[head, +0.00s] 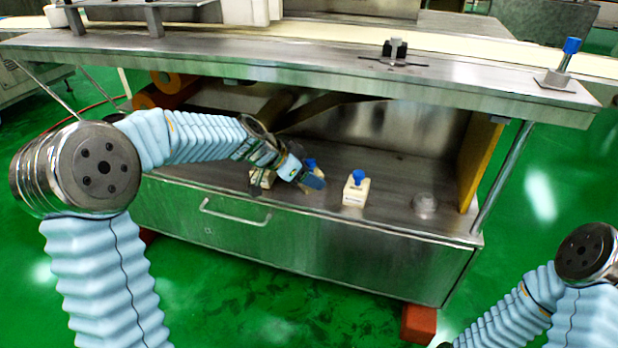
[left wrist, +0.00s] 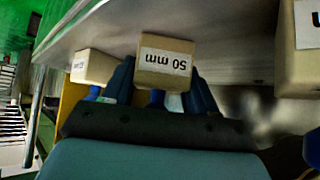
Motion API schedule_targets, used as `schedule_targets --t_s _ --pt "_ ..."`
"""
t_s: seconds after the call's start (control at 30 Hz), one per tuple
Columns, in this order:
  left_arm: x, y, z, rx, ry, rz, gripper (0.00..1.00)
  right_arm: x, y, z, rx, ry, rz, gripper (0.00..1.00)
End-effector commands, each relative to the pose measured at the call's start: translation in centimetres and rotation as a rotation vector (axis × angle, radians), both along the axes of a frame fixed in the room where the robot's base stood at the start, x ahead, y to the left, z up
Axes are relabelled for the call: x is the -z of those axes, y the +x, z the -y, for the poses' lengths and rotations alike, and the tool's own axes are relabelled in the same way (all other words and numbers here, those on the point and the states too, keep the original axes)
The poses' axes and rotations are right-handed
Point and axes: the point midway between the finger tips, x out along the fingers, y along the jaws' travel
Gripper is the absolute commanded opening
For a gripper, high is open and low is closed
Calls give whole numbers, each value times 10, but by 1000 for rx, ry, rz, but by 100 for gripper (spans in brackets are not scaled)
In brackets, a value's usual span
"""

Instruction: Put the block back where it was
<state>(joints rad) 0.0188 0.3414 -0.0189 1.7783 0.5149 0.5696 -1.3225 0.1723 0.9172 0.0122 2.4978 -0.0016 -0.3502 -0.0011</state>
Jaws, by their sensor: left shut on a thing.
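A cream block with a blue knob, labelled "50 mm" (left wrist: 165,65), sits between the two fingers of my left gripper. The label reads upside down in the left wrist view. My left gripper (head: 288,184) is shut on this block at the front of the lower steel shelf. In the head view the gripper hides much of the block; its blue knob (head: 310,163) shows behind a finger. I cannot tell whether the block touches the shelf. A second cream block with a blue knob (head: 354,191) stands on the shelf to the right. My right gripper is out of view.
Another cream block (head: 260,184) stands left of the gripper, partly hidden. A low round metal fitting (head: 425,205) is on the shelf at right, before a yellow side panel (head: 482,165). The steel tabletop (head: 300,62) overhangs the shelf. A drawer front (head: 235,225) lies below.

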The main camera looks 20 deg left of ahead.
Motion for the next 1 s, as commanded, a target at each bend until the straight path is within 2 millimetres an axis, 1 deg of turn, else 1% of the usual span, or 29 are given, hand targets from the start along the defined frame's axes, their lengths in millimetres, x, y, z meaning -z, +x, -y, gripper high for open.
schedule_targets --t_s 0.03,0.17,0.2,0.37,0.63,0.73,0.87,1.0 --pt "4 0 0 0 0 0 19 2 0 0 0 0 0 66" --pt "3 0 0 0 1 -1 19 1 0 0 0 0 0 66" --pt "4 0 0 1 0 -1 59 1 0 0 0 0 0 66" --pt "3 0 0 1 0 -1 83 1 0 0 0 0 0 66" --pt "2 0 0 0 0 0 83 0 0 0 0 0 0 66" --pt "-4 -3 -4 0 0 2 83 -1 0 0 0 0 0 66" --pt "-21 -14 -16 -3 0 3 83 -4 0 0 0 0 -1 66" --pt "-44 -30 -33 -3 0 3 83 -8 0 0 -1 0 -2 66"
